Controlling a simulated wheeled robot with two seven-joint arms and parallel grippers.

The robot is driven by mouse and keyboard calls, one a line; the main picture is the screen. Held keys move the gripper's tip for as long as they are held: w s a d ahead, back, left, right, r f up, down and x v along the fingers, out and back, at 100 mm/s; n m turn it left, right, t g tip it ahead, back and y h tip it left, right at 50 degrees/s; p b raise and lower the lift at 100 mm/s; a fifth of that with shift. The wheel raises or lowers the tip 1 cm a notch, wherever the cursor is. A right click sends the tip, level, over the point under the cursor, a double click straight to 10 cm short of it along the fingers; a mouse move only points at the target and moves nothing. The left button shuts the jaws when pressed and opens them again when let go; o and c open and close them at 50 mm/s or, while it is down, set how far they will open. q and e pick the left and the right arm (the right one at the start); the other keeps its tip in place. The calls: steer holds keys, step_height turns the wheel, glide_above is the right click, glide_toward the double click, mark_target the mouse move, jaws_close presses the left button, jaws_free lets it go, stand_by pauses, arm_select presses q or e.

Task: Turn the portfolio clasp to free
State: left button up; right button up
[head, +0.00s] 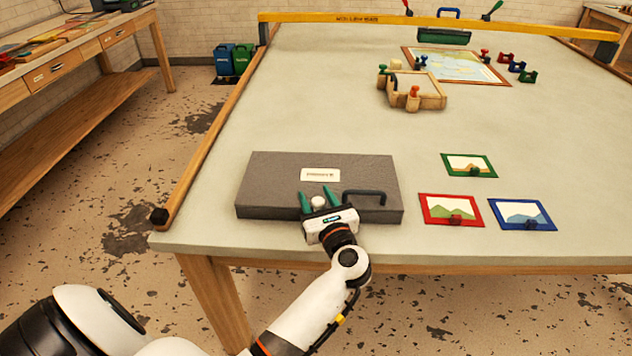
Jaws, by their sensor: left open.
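A grey portfolio case (273,177) lies flat and closed near the table's front left. It has a white label (320,175) on top and a dark handle (365,194) at its front right. A small round pale knob (318,202), which looks like the clasp, is near the front edge. My left gripper (318,199) is open, its two green fingers pointing away from me on either side of the knob. I cannot tell whether the fingers touch it. How the clasp is turned is too small to tell. My right gripper is not in view.
Red (450,209), blue (522,214) and green (469,165) framed pictures lie right of the case. A wooden tray (432,101) with knobbed pieces stands farther back, by a framed map (470,66). A wooden rail (215,135) runs along the left edge. The table's middle is clear.

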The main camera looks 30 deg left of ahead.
arm_select(q)
steer(key=shift+w+a, duration=0.25)
steer(key=shift+a, duration=0.1)
steer(key=shift+s+r, duration=0.1)
steer(key=c, duration=1)
steer(key=shift+o, duration=0.2)
